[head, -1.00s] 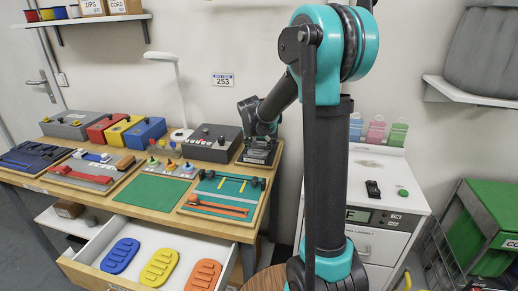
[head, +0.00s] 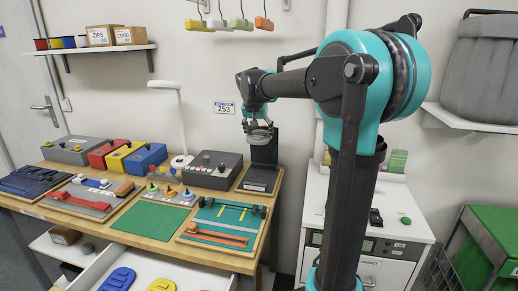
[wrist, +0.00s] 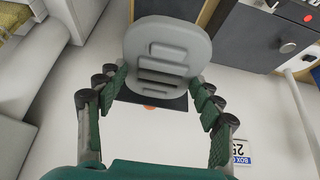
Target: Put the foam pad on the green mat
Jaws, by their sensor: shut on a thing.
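A grey ribbed foam pad (wrist: 167,50) is between the fingers of my gripper (wrist: 158,108) in the wrist view. My gripper is shut on its near part, and its far part sticks out beyond the fingers. In the head view the pad (head: 262,136) shows small below my gripper (head: 257,122), in front of the upright of a black stand. The green mat (head: 150,222) lies flat and bare near the front of the wooden table, left of and below my gripper.
The black stand (head: 262,176) is at the table's right end. A grey box (head: 214,170) and coloured knobs (head: 170,192) stand behind the mat. Tool boards flank it. An open drawer (head: 195,275) below holds blue and yellow pads. A white lamp (head: 182,120) rises at the back.

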